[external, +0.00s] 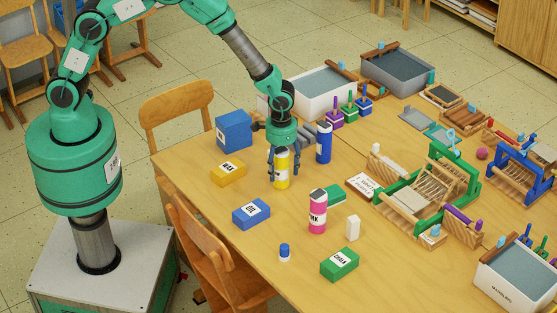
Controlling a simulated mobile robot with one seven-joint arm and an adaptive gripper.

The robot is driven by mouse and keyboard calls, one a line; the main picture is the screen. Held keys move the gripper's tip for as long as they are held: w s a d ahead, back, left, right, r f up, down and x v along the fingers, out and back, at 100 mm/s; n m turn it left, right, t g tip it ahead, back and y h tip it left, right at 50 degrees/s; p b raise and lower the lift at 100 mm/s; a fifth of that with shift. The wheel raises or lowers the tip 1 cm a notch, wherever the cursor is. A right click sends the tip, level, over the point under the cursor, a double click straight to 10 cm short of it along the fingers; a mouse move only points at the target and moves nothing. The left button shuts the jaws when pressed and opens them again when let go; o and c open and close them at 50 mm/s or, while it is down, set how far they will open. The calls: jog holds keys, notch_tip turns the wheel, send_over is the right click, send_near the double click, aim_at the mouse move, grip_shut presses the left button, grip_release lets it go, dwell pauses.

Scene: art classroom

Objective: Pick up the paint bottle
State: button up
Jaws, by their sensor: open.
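A yellow bottle (281,173) with a white label stands upright on the wooden table, below my gripper (283,159). My gripper is open and points down, with its fingers around the bottle's upper part. Whether a finger touches it cannot be told. A blue bottle (323,145) stands upright just right of my gripper. A pink bottle (317,214) with a dark top and a label ending in "NK" stands nearer the front. The yellow bottle's label is too small to read.
A blue box (234,130), a yellow box (228,172) and a blue box (251,213) lie left of my gripper. A green box (339,264), a small blue-capped bottle (284,254) and a white block (352,228) are in front. A green wooden frame (455,172) stands right.

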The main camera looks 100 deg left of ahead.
aim_at(281, 149)
jog(key=shift+f, duration=1.5)
grip_shut()
jog(key=shift+w+r, duration=0.1)
jog(key=shift+r, duration=0.1)
jog(key=shift+r+p, duration=0.65)
jog(key=shift+r, duration=4.2)
